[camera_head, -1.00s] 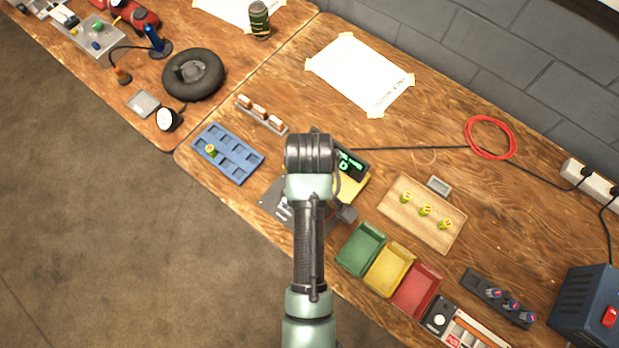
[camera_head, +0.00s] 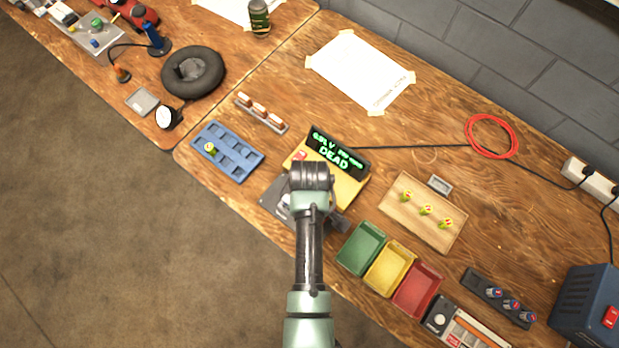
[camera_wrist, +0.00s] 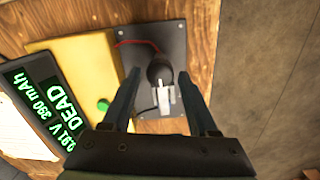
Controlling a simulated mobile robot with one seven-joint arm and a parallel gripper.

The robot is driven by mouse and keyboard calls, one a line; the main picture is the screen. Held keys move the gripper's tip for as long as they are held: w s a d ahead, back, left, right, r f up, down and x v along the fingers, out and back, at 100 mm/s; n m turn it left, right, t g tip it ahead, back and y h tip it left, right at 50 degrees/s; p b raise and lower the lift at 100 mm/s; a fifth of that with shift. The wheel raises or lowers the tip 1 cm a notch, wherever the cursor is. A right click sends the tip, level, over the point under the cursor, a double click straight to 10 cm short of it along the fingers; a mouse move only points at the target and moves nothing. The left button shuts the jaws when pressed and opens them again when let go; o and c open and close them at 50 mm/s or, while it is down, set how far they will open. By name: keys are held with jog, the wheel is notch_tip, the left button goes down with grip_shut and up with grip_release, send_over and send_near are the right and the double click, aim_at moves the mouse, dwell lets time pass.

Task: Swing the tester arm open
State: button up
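The tester is a yellow box (camera_head: 345,190) with a dark display (camera_head: 338,153) reading DEAD in green; in the wrist view the display (camera_wrist: 38,108) also shows 0.91 V and 390 mAh. Beside the box is a dark plate (camera_wrist: 178,38) with screws and a red wire. On the plate stand a round black part (camera_wrist: 158,68) and a pale metal piece (camera_wrist: 165,97); I cannot tell which belongs to the tester arm. My gripper (camera_wrist: 160,73) is open, its fingers either side of these parts, with nothing visibly gripped. In the head view my arm hides the fingers and part of the plate.
Green (camera_head: 362,248), yellow (camera_head: 390,268) and red (camera_head: 417,289) trays stand close to the right. A wooden board (camera_head: 422,212) holds cells. A blue tray (camera_head: 228,152) lies left. A black cable runs behind the tester.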

grip_shut()
dwell(1.2)
